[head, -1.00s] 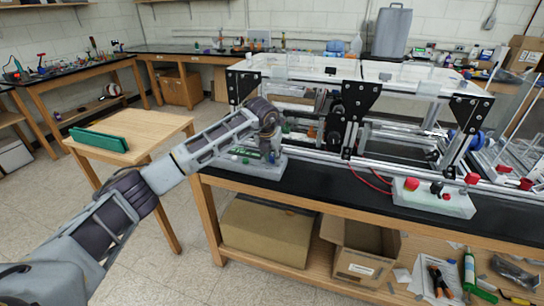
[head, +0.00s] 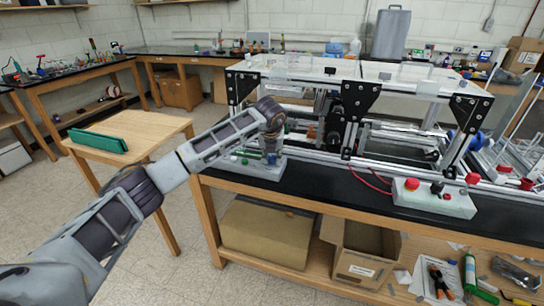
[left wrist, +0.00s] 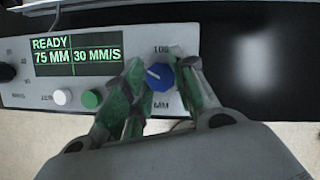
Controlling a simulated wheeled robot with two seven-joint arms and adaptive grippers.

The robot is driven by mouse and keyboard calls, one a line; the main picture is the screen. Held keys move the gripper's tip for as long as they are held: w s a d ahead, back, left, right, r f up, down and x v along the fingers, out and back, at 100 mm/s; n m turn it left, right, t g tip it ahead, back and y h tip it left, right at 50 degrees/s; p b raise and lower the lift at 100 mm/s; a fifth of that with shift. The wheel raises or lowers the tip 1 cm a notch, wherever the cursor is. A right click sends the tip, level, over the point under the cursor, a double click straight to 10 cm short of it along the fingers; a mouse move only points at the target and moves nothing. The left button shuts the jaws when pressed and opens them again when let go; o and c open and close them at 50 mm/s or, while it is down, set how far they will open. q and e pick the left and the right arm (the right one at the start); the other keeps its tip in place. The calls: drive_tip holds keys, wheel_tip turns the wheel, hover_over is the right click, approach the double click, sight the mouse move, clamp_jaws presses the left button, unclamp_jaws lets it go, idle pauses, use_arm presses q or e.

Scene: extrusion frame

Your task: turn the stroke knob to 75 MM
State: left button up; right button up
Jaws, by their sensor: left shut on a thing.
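The stroke knob (left wrist: 159,76) is blue with a white pointer line and sits on the right part of a light grey control box (left wrist: 30,98) in the left wrist view. The pointer is turned to the upper left. My left gripper (left wrist: 157,82) has its green-tipped fingers shut on the knob, one on each side. The display (left wrist: 75,55) reads READY, 75 MM and 30 MM/S. In the head view the box (head: 255,168) stands at the bench's left end, and my left gripper (head: 272,152) is at it. My right gripper is not in view.
White button (left wrist: 62,97) and green button (left wrist: 91,98) sit left of the knob; a black knob (left wrist: 7,72) is at the far left. The extrusion frame (head: 350,110) stands behind the box. A second box (head: 432,198) with red buttons is to the right.

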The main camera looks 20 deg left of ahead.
use_arm(q)
drive_tip(key=o, duration=0.8)
drive_tip(key=shift+o, duration=1.2)
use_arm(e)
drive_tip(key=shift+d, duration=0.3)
use_arm(q)
drive_tip(key=shift+r, duration=0.1)
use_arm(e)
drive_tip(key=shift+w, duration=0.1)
use_arm(q)
drive_tip(key=shift+s+d+r, duration=0.1)
drive_tip(key=shift+s+r, duration=0.1)
drive_tip(key=shift+r, duration=0.3)
drive_tip(key=a+v, duration=0.1)
drive_tip(key=v, duration=0.9)
drive_tip(key=shift+s+d+r, duration=0.25)
drive_tip(key=shift+d+r, duration=0.05)
drive_tip(key=shift+d, duration=0.15)
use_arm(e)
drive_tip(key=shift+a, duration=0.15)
use_arm(q)
drive_tip(key=shift+d, duration=0.1)
